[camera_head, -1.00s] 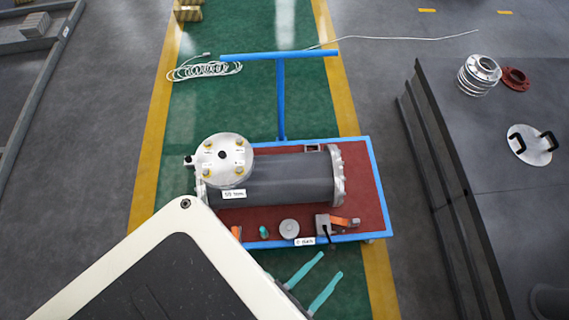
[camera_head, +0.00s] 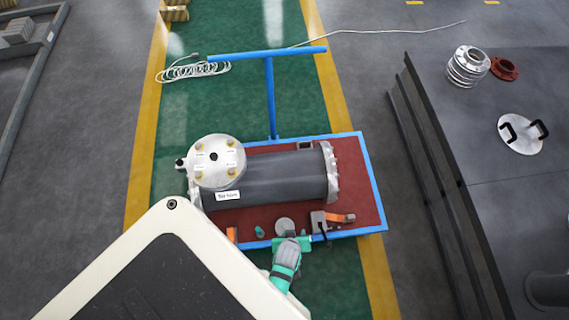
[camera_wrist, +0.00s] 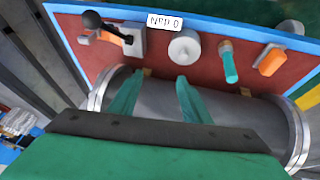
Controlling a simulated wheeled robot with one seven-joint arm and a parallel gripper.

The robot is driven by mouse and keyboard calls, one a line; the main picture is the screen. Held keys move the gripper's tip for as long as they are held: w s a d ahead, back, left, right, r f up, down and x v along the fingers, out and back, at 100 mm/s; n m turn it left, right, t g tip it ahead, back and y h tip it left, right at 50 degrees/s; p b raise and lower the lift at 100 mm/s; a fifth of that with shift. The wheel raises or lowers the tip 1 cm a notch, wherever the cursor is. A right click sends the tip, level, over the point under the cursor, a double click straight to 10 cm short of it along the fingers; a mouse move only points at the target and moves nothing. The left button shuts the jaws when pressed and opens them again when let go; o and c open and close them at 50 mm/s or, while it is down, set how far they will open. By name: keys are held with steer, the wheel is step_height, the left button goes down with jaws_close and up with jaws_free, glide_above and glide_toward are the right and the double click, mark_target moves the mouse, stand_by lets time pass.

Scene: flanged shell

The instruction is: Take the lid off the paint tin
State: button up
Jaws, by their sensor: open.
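No thing in view is clearly marked as a paint tin. A small round grey piece with a raised centre, perhaps the lidded tin, lies on the cart's red deck near its front edge, in the head view (camera_head: 285,225) and the wrist view (camera_wrist: 184,48). My gripper (camera_head: 291,244) is at the cart's front edge, just below this piece in the picture. In the wrist view its teal fingers (camera_wrist: 158,80) are apart with nothing between them, seen against the dark cylinder. The round piece is beyond the fingertips, apart from them.
A large dark cylinder (camera_head: 275,178) with a bolted round flange (camera_head: 215,160) fills most of the blue-edged cart (camera_head: 374,180). Beside the round piece are a black-knobbed clamp (camera_wrist: 128,38), a teal-handled tool (camera_wrist: 229,62) and an orange piece (camera_wrist: 272,60). A dark bench (camera_head: 500,110) stands right.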

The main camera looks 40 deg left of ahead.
steer(key=w+a+f+n+g+h, duration=0.2)
steer(key=a+f+n+g, duration=0.25)
steer(key=a, duration=0.25)
glide_above(285, 226)
steer(key=a, duration=0.1)
steer(key=shift+n, duration=0.25)
step_height(285, 226, down, 5)
steer(key=shift+s+f, duration=0.1)
steer(key=shift+s, duration=0.05)
steer(key=f, duration=0.4)
steer(key=shift+d+f, duration=0.4)
steer(key=shift+f, duration=0.55)
jaws_close()
